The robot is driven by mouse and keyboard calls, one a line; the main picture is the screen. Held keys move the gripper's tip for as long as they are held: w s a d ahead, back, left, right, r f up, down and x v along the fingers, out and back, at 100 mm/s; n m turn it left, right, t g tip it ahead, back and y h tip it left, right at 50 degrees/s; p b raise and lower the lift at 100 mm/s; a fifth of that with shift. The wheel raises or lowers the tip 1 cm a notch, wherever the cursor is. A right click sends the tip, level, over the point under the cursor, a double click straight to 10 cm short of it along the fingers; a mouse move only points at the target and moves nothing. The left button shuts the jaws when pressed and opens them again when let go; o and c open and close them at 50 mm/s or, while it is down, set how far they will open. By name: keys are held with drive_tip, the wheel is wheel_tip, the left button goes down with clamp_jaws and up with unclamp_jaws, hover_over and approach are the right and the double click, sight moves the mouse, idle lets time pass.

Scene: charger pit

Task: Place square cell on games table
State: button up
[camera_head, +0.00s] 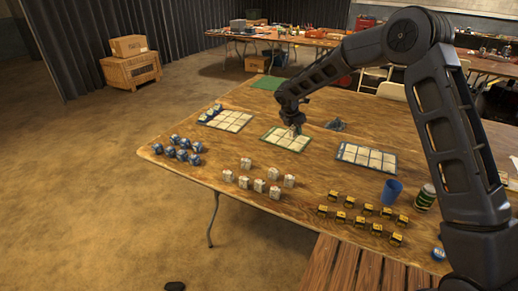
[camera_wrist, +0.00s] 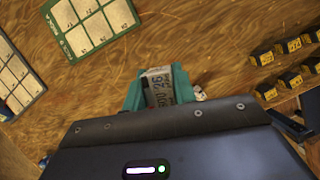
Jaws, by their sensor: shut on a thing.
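My gripper (camera_head: 294,129) is over the green-edged grid mat (camera_head: 283,142) in the middle of the wooden table (camera_head: 240,200). In the wrist view its teal fingers (camera_wrist: 158,90) are shut on a white, boxy cell (camera_wrist: 158,88) with dark printing. The held cell is hard to make out in the head view, and its height above the table is unclear. Several similar white cells (camera_head: 259,185) stand loose near the table's front edge. The green-edged mat also shows at the top left of the wrist view (camera_wrist: 94,20).
Another grid mat (camera_head: 232,121), with blue cells along one side, lies left; a blue-edged mat (camera_head: 366,156) lies right. Loose blue cells (camera_head: 182,155), yellow-black cells (camera_head: 375,229), a blue cup (camera_head: 392,190) and a can (camera_head: 425,196) stand nearer the front.

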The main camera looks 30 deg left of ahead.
drive_tip(key=s+a+n+y, duration=0.1)
drive_tip(key=s+a+n, duration=0.2)
drive_tip(key=s+a, duration=0.85)
approach(260, 173)
drive_tip(key=shift+n, duration=0.3)
drive_tip(key=x, duration=0.6)
drive_tip(key=shift+w, duration=0.15)
drive_tip(key=o, duration=1.1)
drive_tip(key=shift+c, duration=0.2)
drive_tip(key=v, duration=1.2)
drive_tip(key=shift+d, duration=0.25)
